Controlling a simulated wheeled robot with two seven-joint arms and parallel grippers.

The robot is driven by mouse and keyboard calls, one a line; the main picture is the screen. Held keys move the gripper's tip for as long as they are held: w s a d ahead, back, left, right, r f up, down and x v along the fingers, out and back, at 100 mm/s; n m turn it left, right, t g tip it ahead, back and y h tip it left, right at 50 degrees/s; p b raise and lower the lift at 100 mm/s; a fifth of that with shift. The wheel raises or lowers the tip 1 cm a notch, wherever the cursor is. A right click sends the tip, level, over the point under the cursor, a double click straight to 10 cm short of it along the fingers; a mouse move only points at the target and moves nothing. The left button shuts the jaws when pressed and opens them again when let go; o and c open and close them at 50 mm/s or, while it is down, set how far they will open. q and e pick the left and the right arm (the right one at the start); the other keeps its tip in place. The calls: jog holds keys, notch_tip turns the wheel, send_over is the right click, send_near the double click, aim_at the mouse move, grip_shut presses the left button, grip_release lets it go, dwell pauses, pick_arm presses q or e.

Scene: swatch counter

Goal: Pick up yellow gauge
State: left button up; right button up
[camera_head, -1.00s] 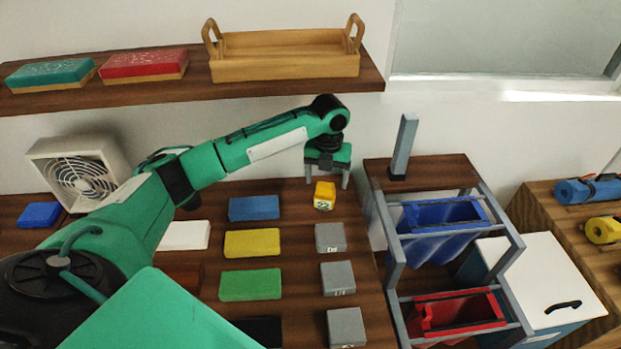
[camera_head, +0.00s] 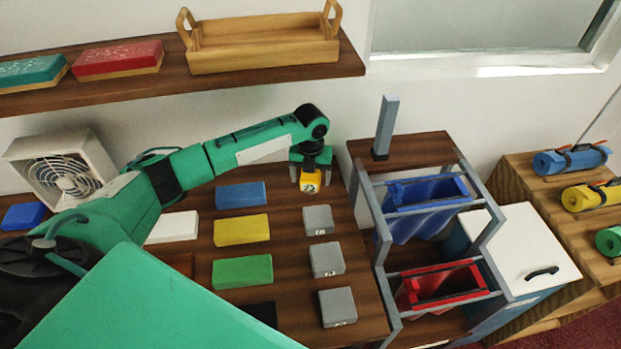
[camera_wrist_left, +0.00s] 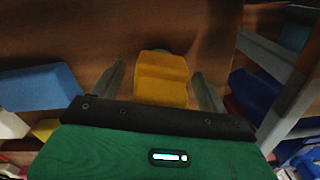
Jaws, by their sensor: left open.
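The yellow gauge (camera_head: 311,184) is a small yellow block with a pale marked face, at the far end of a column of grey blocks on the dark wooden counter. My left gripper (camera_head: 310,172) is over it from above, open, with a finger on either side. In the left wrist view the gauge (camera_wrist_left: 162,80) lies between the two spread fingers, with a gap on both sides. Its top is partly hidden by the gripper in the head view. My right gripper is not in view.
Grey blocks (camera_head: 318,220) stand in front of the gauge. Blue (camera_head: 240,195), yellow (camera_head: 241,230) and green (camera_head: 242,271) blocks lie to the left. A metal-framed rack (camera_head: 378,222) with blue and red bins stands close on the right. A shelf (camera_head: 200,83) hangs behind.

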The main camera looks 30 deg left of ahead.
pick_arm(q)
jog(key=shift+c, duration=0.3)
jog(key=c, duration=1.2)
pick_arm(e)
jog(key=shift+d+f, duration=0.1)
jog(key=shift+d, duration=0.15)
